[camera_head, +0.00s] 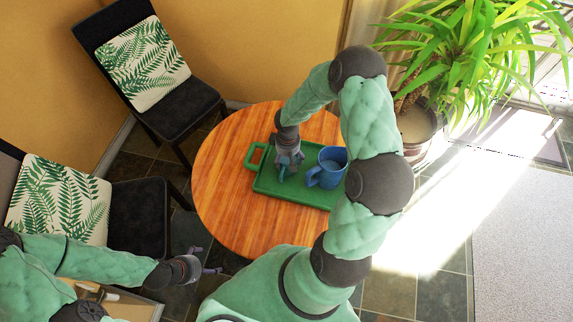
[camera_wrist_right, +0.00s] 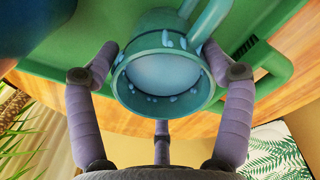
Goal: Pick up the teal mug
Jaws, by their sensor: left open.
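The teal mug (camera_wrist_right: 163,75) shows large in the right wrist view, its round opening facing the camera, with pale spots on it and its handle towards the top. It sits on the green tray (camera_head: 292,197). In the head view it is mostly hidden by my right gripper (camera_head: 290,160), which is over the tray. The fingers of my right gripper (camera_wrist_right: 160,75) stand spread around the mug, with a gap at its left side. My left gripper (camera_head: 196,266) is open and empty, off the table at lower left.
A blue mug (camera_head: 333,160) stands on the tray just right of my right gripper. The tray lies on a round wooden table (camera_head: 225,190). Two dark chairs (camera_head: 175,105) with leaf-pattern cushions are at left. A potted plant (camera_head: 420,120) stands at right.

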